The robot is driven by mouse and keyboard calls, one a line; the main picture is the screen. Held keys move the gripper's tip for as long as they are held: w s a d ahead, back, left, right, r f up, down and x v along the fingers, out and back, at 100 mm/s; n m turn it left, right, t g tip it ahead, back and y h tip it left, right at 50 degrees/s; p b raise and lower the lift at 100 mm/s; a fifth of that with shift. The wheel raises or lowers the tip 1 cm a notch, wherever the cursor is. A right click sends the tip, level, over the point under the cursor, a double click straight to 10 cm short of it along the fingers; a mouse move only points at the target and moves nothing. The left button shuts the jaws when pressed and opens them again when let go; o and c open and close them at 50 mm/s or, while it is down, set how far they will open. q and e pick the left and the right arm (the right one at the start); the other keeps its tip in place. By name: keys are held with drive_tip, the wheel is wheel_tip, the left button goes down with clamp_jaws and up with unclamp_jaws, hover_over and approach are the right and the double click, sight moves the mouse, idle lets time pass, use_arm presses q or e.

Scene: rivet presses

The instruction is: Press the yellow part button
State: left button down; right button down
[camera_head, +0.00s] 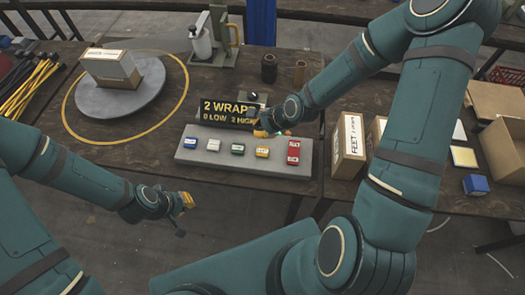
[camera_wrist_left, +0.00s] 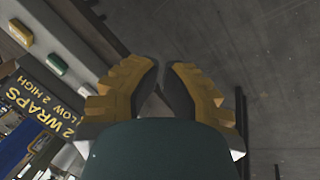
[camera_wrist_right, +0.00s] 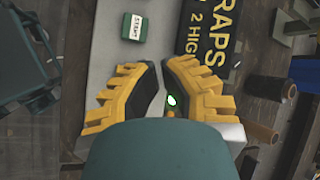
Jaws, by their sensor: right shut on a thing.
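The yellow button (camera_head: 262,152) sits on the grey button panel (camera_head: 215,158), between the green button (camera_head: 238,149) and the red block (camera_head: 293,152). My right gripper (camera_head: 262,133) is low over the panel's back edge, just behind the yellow button. In the right wrist view its fingers (camera_wrist_right: 162,68) are nearly together on something I cannot make out. A small white-green light shows between them. The yellow button is hidden there; the green button (camera_wrist_right: 133,27) shows above. My left gripper (camera_head: 185,202) is apart from the panel, in front of the table; its fingers (camera_wrist_left: 162,68) look closed and empty.
A black sign (camera_head: 230,112) stands behind the panel, close to my right gripper. A turntable (camera_head: 120,92) with a box is at the left. Boxes (camera_head: 350,147) stand right of the panel. Two brown cylinders (camera_head: 269,68) stand behind.

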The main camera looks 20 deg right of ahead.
drive_tip(key=b, duration=0.5)
hover_over(260, 148)
wheel_tip(260, 148, down, 7)
drive_tip(key=shift+r, duration=0.1)
drive_tip(key=shift+f+b, duration=0.4)
drive_tip(key=shift+f, duration=0.15)
drive_tip(key=c, duration=1.7)
unclamp_jaws()
clamp_jaws()
drive_tip(key=shift+w+f+b, duration=0.1)
drive_tip(key=shift+f+b, duration=0.2)
drive_tip(key=shift+f, duration=0.1)
drive_tip(key=shift+f+b, duration=0.35)
drive_tip(key=shift+f, duration=0.15)
drive_tip(key=shift+r, duration=0.1)
drive_tip(key=shift+r+p, duration=0.8)
drive_tip(key=shift+r, duration=0.05)
